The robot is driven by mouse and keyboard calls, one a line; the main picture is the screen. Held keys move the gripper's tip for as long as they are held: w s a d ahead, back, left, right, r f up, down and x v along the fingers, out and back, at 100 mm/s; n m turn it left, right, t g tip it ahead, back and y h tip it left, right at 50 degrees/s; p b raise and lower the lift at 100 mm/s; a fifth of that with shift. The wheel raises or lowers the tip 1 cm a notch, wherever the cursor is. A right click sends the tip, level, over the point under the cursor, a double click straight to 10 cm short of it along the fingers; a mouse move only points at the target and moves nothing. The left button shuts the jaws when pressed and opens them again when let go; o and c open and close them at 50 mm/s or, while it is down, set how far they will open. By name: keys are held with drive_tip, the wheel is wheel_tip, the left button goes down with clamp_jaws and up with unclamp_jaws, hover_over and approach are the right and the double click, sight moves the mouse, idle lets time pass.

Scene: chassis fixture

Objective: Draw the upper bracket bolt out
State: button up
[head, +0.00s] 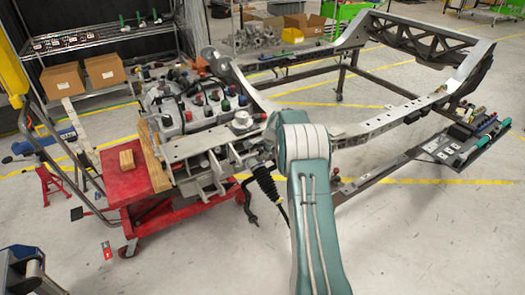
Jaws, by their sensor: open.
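My green and white arm rises from the bottom centre in the head view, and its far end reaches toward the chassis. My gripper does not show; the arm may be hiding it. The silver chassis frame (384,122) runs from the centre to the upper right. A grey metal assembly with a bracket plate (205,140) is at its near left end. The upper bracket bolt cannot be made out at this size, and part of the chassis is behind my arm.
A red wheeled cart (128,182) with wooden blocks (127,160) stands under the assembly at left. A black tray with green-handled tools (462,146) is at right. Shelves with cardboard boxes (105,71) stand at the back left. The floor at lower right is clear.

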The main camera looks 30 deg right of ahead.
drive_tip(key=v, duration=0.9)
drive_tip(key=shift+s+d+r, duration=0.25)
drive_tip(key=shift+r, duration=0.05)
